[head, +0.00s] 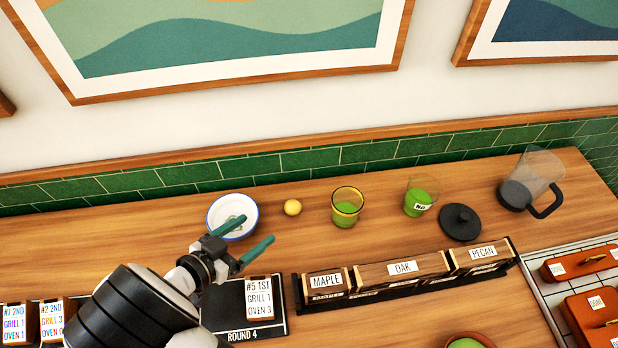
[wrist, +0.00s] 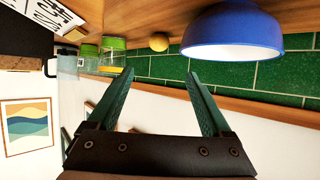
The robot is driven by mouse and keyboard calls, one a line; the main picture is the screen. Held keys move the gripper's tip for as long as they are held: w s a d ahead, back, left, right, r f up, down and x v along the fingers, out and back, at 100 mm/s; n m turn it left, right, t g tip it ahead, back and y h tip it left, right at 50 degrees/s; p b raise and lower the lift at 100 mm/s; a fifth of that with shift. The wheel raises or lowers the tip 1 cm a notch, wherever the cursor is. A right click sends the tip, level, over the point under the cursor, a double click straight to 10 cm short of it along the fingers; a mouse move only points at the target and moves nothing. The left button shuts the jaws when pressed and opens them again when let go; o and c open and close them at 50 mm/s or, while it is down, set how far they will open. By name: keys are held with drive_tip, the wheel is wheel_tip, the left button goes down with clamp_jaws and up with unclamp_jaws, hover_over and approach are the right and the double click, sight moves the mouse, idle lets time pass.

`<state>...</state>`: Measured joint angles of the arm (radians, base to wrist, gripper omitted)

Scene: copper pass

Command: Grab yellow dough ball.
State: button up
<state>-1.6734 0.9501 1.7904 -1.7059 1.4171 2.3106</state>
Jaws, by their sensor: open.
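The yellow dough ball (head: 292,207) rests on the wooden counter near the back wall, between a white bowl with a blue rim (head: 212,222) and a yellow-rimmed glass of green liquid (head: 345,212). In the wrist view the dough ball (wrist: 159,41) shows beyond the fingertips, beside the blue outside of the bowl (wrist: 232,35). My gripper (head: 245,238) is open and empty, with green fingers. In the head view it overlaps the bowl's lower right edge, left of and nearer than the ball. The wrist view shows its two fingers (wrist: 160,84) spread apart.
A second green glass (head: 420,198), a black lid (head: 460,222) and a clear pitcher (head: 530,182) stand to the right. A rack of labelled wooden blocks (head: 402,268) lies in front. A black board with order tickets (head: 215,300) is at front left. The green tiled wall (head: 270,165) closes the back.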

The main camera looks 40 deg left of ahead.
sight(290, 205)
drive_tip(key=x, duration=1.3)
drive_tip(key=shift+w+d, duration=0.1)
drive_tip(key=shift+w, duration=0.1)
clamp_jaws()
